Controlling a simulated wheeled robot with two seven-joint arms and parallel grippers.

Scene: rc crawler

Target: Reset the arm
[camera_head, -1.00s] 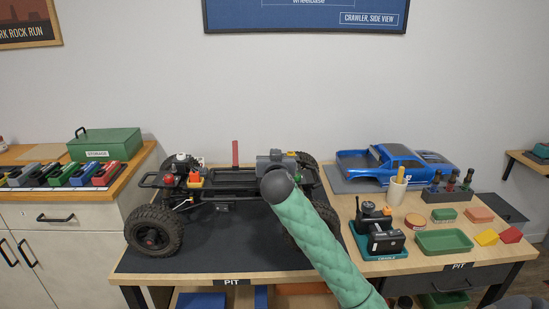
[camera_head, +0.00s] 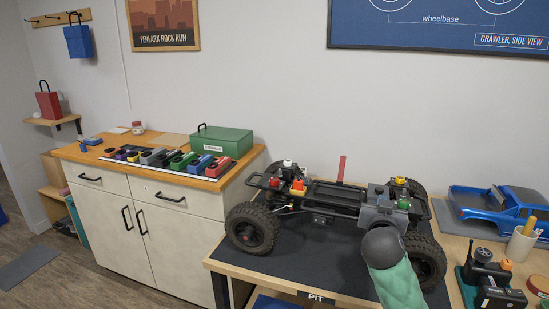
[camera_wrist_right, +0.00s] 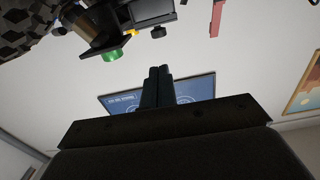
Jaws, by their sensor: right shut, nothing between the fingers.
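My right arm, in a green quilted sleeve with a dark round joint, reaches up from the bottom right of the head view. My right gripper (camera_head: 377,196) is a small grey shape beyond that joint, in front of the crawler chassis (camera_head: 333,196) at its right end. In the right wrist view the two dark fingers (camera_wrist_right: 158,84) are together with nothing between them. Chassis parts, a wheel (camera_wrist_right: 24,24) and a green cap (camera_wrist_right: 112,55) show at its upper left, apart from the fingers. The joint and sleeve hide part of the chassis's right end. My left gripper is not in view.
The chassis stands on a dark mat (camera_head: 300,251) on the pit bench. A blue car body (camera_head: 490,208), a cup and a black-and-teal device (camera_head: 487,278) are at the right. A cabinet (camera_head: 150,215) on the left carries a green storage box (camera_head: 222,140) and several coloured packs.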

